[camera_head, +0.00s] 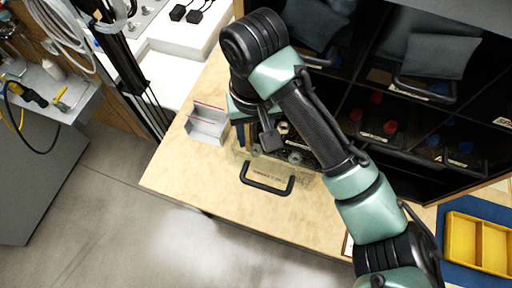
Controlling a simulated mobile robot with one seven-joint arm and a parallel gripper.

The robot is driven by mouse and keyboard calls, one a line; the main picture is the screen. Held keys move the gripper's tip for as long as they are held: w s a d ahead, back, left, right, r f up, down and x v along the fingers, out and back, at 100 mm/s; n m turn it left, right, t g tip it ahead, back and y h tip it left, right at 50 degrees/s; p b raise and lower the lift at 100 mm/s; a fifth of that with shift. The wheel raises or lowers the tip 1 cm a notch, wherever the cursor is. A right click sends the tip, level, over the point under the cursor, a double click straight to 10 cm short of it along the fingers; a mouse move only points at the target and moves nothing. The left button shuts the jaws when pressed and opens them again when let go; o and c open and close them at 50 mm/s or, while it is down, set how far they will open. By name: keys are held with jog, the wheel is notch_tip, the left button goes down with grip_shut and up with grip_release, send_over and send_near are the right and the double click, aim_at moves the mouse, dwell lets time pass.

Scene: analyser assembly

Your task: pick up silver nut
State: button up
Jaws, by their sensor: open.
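A clear bin (240,168) with a black handle and a small label sits on the wooden worktop. Several small nut-like parts show in or by it. One is a pale, shiny nut (283,128) beside my gripper. A grey one (295,158) lies to the right, and another grey one (256,150) is at the left. I cannot tell their metals surely at this size. My gripper (267,140) points down over the bin, close to these parts. It is open, and no part shows held in it. My arm hides the bin's back and right side.
A dark shelf (352,100) with compartments of red and blue parts stands behind and to the right. A small grey-white holder (207,122) stands left of the bin. A yellow tray (478,243) lies on a blue mat at the right. The worktop's front left is clear.

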notch_tip(320, 180, down, 5)
jog(key=shift+w+d+r+p, duration=0.1)
jog(key=shift+d+p, duration=0.05)
jog(key=shift+p, duration=0.4)
grip_shut()
